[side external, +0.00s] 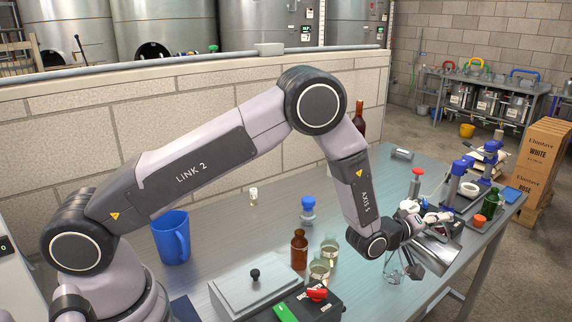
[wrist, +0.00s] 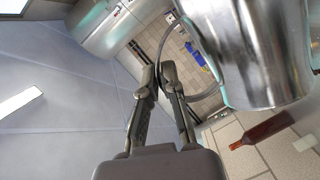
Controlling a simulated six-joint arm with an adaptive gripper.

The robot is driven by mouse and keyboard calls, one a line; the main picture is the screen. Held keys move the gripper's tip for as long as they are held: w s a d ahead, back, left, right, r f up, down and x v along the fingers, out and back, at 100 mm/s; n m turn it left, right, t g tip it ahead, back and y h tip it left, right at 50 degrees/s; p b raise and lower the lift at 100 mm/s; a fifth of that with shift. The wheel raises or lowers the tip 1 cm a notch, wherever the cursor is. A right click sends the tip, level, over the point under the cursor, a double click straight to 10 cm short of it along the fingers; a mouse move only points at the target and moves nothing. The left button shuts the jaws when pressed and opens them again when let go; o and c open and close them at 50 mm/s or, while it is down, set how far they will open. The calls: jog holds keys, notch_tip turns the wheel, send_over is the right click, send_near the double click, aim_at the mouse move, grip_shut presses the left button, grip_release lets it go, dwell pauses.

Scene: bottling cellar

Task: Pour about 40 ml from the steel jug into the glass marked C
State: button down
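The steel jug (side external: 436,252) is held tilted above the right part of the bench, mouth towards the lower right. Its shiny body (wrist: 265,50) fills the upper right of the wrist view. My gripper (side external: 408,222) is closed on the jug's handle; in the wrist view the fingertips (wrist: 158,72) meet at the handle loop. A clear glass (side external: 394,270) stands on the bench below and beside the jug, partly hidden by my wrist. Two more glasses (side external: 329,250) with pale contents stand to its left. I cannot read any letter, and no liquid stream is visible.
A brown bottle (side external: 299,250), a blue-capped bottle (side external: 308,210) and a grey box (side external: 256,290) stand left of the glasses. A blue jug (side external: 171,238) is further left. Bottles and tools crowd the bench's right end. The back middle is fairly clear.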

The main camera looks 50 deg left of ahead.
aim_at(457, 253)
jog(key=shift+w+d+r, duration=0.1)
jog(key=shift+d+r, duration=0.05)
jog(key=shift+d, duration=0.4)
jog(key=shift+a+r+n+b, duration=0.15)
jog(key=shift+n+b, duration=0.15)
jog(key=shift+b, duration=0.15)
dwell(0.8)
jog(key=shift+a+f+n, duration=0.2)
jog(key=shift+a+n, duration=0.05)
jog(key=shift+n, duration=0.05)
dwell(0.9)
jog(key=shift+d+r, duration=0.1)
jog(key=shift+d, duration=0.15)
jog(key=d+m, duration=0.1)
jog(key=d+f+m, duration=0.1)
jog(key=d+f+m+g, duration=0.1)
jog(key=d, duration=0.1)
jog(key=shift+d+f+y, duration=0.1)
jog(key=shift+f+y, duration=0.05)
jog(key=shift+y, duration=0.15)
jog(key=shift+d+m, duration=0.35)
jog(key=shift+m, duration=0.35)
jog(key=shift+d+m+g+y, duration=0.2)
jog(key=shift+m+g+y, duration=0.2)
jog(key=shift+m, duration=0.1)
jog(key=shift+d, duration=0.1)
dwell(0.3)
